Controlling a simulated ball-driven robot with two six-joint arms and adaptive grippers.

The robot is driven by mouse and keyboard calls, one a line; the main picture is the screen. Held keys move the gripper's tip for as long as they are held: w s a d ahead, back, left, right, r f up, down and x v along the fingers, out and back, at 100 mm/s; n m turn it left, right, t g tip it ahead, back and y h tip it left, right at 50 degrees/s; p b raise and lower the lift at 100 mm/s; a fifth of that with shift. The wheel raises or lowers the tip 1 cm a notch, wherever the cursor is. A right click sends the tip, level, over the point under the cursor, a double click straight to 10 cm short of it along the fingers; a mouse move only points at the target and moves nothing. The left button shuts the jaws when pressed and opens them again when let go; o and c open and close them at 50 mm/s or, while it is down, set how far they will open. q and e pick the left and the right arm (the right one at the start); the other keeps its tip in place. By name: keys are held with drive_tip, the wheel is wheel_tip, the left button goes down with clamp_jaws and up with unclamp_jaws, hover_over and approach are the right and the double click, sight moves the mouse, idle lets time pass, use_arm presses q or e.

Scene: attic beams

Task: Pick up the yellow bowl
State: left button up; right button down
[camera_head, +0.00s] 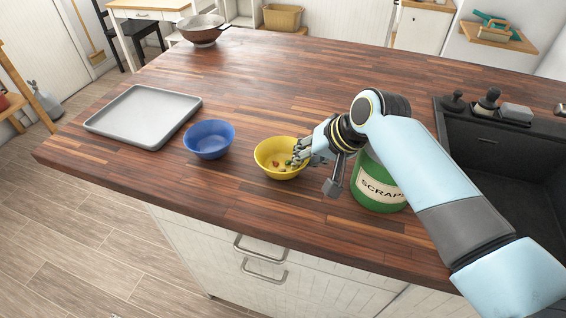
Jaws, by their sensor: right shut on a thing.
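The yellow bowl (264,162) stands upright on the wooden counter, near its front edge, with a few small scraps inside. My right gripper (300,158) reaches in from the right and is shut on the right side of the bowl's rim. The fingers hide that part of the rim. The bowl appears to rest on the counter. My left gripper is not in view.
A blue bowl (209,140) stands just left of the yellow bowl, and a grey tray (143,118) lies further left. A green scraps bin (377,192) stands close on the right, partly behind my arm. The dark sink (490,150) is at the far right.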

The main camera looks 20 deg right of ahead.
idle(0.4)
wheel_tip(320, 180, up, 10)
drive_tip(key=shift+f+b, duration=0.1)
drive_tip(key=shift+b, duration=0.25)
drive_tip(key=shift+d+b, duration=0.15)
drive_tip(key=shift+b, duration=0.25)
drive_tip(key=s+d+n+g+y+b, duration=0.2)
drive_tip(key=s+n+b, duration=0.3)
drive_tip(key=s+b, duration=0.6)
drive_tip(key=d+f+b, duration=0.1)
drive_tip(key=b, duration=0.4)
drive_tip(key=shift+s, duration=0.25)
drive_tip(key=shift+r, duration=0.15)
